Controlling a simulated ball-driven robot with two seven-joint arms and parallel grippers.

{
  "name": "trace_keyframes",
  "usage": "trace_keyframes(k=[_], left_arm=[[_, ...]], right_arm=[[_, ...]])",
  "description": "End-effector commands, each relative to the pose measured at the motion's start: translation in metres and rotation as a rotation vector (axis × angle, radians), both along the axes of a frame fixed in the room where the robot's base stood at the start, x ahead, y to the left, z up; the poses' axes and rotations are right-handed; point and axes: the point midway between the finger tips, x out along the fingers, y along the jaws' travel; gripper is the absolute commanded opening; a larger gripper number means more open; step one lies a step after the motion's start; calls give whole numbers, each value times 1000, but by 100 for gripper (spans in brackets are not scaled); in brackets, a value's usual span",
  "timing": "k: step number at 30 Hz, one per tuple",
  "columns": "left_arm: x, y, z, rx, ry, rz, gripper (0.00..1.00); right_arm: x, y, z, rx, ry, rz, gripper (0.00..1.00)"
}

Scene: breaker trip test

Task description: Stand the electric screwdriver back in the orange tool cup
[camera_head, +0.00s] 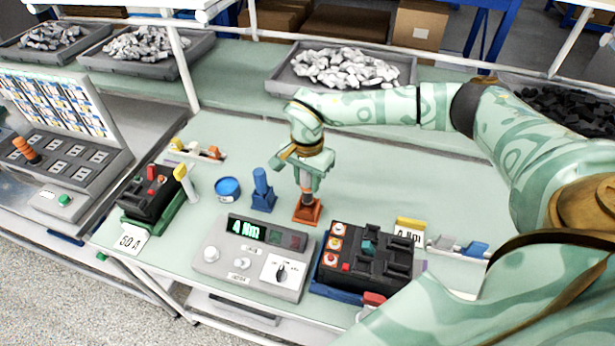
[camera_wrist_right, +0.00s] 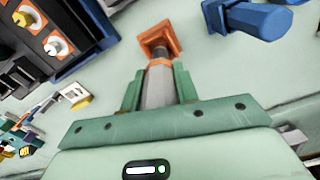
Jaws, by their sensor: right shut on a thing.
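The orange tool cup (camera_head: 307,211) stands on the green bench behind the grey meter box. My right gripper (camera_head: 305,183) is above the cup, shut on the electric screwdriver (camera_head: 307,198), which is upright with its lower end at the cup. In the right wrist view the screwdriver (camera_wrist_right: 158,85) shows as a grey body with an orange band between the fingers (camera_wrist_right: 158,88), and its far end meets the orange cup (camera_wrist_right: 160,40). I cannot tell how deep the tip sits inside. My left gripper is not in view.
A blue holder (camera_head: 262,190) stands just left of the cup, with a blue tin (camera_head: 228,188) beyond it. The grey meter box (camera_head: 254,258) and a black breaker unit (camera_head: 365,258) stand in front.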

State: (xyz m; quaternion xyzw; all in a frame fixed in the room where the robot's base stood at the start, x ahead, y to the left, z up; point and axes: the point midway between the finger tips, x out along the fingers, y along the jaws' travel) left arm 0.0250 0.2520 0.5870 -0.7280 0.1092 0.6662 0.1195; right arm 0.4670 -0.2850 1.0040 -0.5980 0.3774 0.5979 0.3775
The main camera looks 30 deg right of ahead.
Motion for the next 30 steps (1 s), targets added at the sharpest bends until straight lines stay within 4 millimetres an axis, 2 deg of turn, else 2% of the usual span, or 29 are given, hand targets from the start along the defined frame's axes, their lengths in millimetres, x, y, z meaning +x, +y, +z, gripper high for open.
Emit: trace_keyframes(k=[30], left_arm=[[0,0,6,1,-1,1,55]], right_arm=[[0,0,0,0,0,0,7]])
